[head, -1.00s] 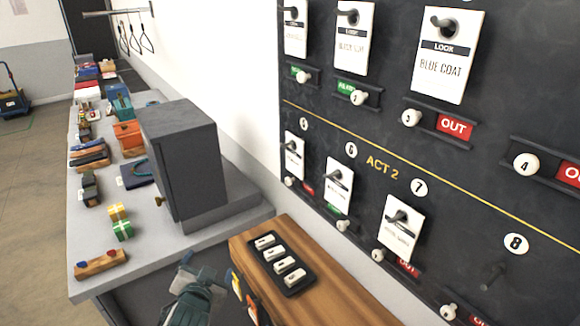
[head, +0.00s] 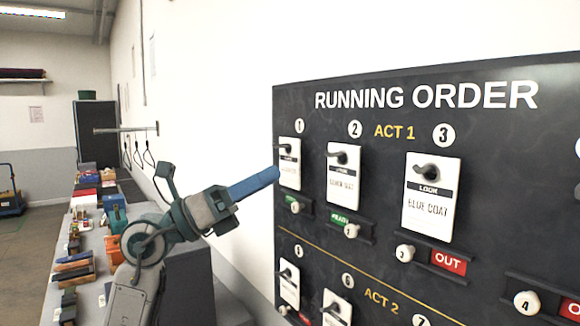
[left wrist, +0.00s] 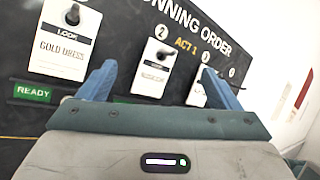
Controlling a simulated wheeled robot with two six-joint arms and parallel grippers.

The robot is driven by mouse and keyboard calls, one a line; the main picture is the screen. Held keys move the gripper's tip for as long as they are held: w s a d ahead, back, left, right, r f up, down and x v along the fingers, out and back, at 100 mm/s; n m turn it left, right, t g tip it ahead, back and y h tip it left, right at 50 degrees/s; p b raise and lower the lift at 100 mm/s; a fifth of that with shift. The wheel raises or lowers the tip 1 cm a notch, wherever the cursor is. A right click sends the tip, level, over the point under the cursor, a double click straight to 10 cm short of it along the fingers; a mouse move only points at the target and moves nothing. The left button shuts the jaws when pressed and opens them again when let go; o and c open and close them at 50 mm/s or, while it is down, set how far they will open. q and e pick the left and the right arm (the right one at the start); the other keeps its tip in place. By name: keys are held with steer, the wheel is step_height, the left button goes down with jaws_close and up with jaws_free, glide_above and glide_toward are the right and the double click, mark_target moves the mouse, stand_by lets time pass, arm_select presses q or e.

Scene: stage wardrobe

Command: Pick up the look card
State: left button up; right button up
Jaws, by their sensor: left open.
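Several white look cards hang from dark hooks on the black running order board (head: 480,140). Card one (head: 290,172) reads GOLD DRESS in the left wrist view (left wrist: 64,45). Card two (head: 343,180) has small, unclear print; it also shows in the left wrist view (left wrist: 154,77). Card three (head: 430,205) reads BLUE COAT. My left gripper (head: 276,174) is raised, its blue fingers pointing at the board beside card one in the head view. In the left wrist view the fingers (left wrist: 160,77) are apart, with card two seen between them. Nothing is held. My right gripper is out of view.
Below the cards are sliders with white knobs (head: 351,231), green READY labels and a red OUT label (head: 449,261). A lower Act 2 row of cards (head: 289,284) is partly cut off. A long cluttered counter (head: 90,262) and a rail with hangers (head: 127,130) are at left.

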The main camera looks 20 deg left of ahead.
mark_target(283, 145)
arm_select(q)
steer(key=w+a+r+n+t+y, duration=0.1)
steer(key=w+a+r+t+y, duration=0.35)
steer(key=y, duration=0.45)
steer(key=shift+g, duration=0.55)
steer(key=w+p, duration=0.1)
steer(key=w+d+p, duration=0.1)
steer(key=w, duration=0.1)
steer(key=w+p, duration=0.1)
steer(key=shift+w+d+r+p, duration=0.25)
steer(key=shift+d+p, duration=0.05)
steer(key=shift+d, duration=0.1)
steer(key=p+x, duration=0.1)
steer(key=x, duration=0.1)
steer(key=p+x, duration=0.1)
steer(key=x, duration=0.1)
steer(key=shift+w+a+f+p, duration=0.25)
steer(key=shift+f+p, duration=0.05)
steer(key=shift+p, duration=0.05)
steer(key=shift+w+d+f, duration=0.1)
steer(key=shift+w+d, duration=0.05)
steer(key=c, duration=1)
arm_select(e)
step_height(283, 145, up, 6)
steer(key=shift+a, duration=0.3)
